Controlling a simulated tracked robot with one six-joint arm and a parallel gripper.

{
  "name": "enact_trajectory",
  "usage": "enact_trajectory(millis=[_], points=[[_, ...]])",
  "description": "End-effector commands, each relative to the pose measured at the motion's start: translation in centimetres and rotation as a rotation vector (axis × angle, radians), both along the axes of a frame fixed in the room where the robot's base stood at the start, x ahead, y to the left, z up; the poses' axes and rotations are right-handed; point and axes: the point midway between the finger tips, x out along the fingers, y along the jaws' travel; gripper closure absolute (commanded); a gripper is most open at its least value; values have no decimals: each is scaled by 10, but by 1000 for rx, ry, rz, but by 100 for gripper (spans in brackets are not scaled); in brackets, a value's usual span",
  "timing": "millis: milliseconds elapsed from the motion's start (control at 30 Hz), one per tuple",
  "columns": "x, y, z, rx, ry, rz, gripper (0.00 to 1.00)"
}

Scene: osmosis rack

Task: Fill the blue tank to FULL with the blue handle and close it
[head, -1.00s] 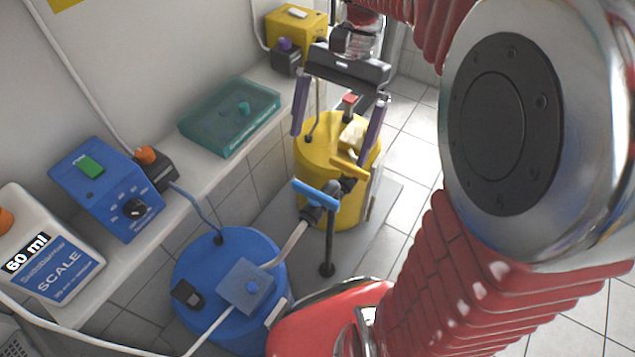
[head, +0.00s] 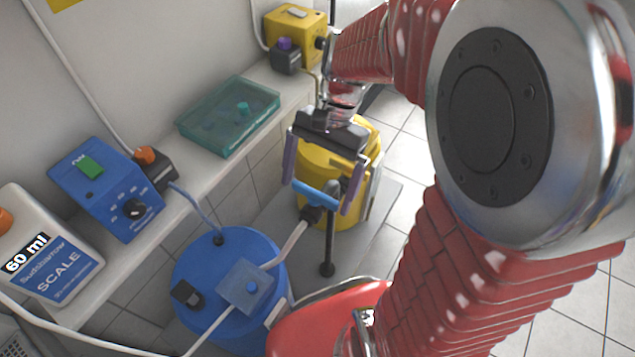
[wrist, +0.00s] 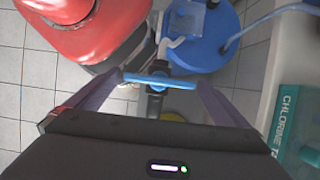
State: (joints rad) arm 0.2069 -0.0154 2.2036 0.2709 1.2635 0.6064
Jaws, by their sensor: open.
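The blue handle (head: 315,194) sits on a dark valve on top of a black stand, and its bar runs crosswise. My gripper (head: 318,195) is open above and around the handle, with one purple finger at each end of the bar. In the wrist view the blue handle (wrist: 160,81) lies between the open fingertips (wrist: 160,83); I cannot tell whether they touch it. The blue tank (head: 233,255) stands on the floor at lower centre, with a hose from its lid to the valve. No level mark on it is legible.
The yellow tank (head: 350,220) stands just behind the valve, partly hidden by my gripper. The shelf holds a blue control box (head: 106,188), a white bottle (head: 50,245) reading "60 ml", a teal box (head: 229,115) and a yellow box (head: 296,35). Tiled floor is free at right.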

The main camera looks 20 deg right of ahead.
Motion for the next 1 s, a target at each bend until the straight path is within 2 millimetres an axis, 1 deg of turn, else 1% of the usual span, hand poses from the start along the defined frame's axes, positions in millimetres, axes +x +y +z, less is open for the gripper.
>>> enact_trajectory(millis=[133,167,633,1000], points=[[0,0,0,0,0,0,0],[0,0,0,0,0,0,1],[0,0,0,1,-1,1,34],[1,1,0,1,-2,41,35]])
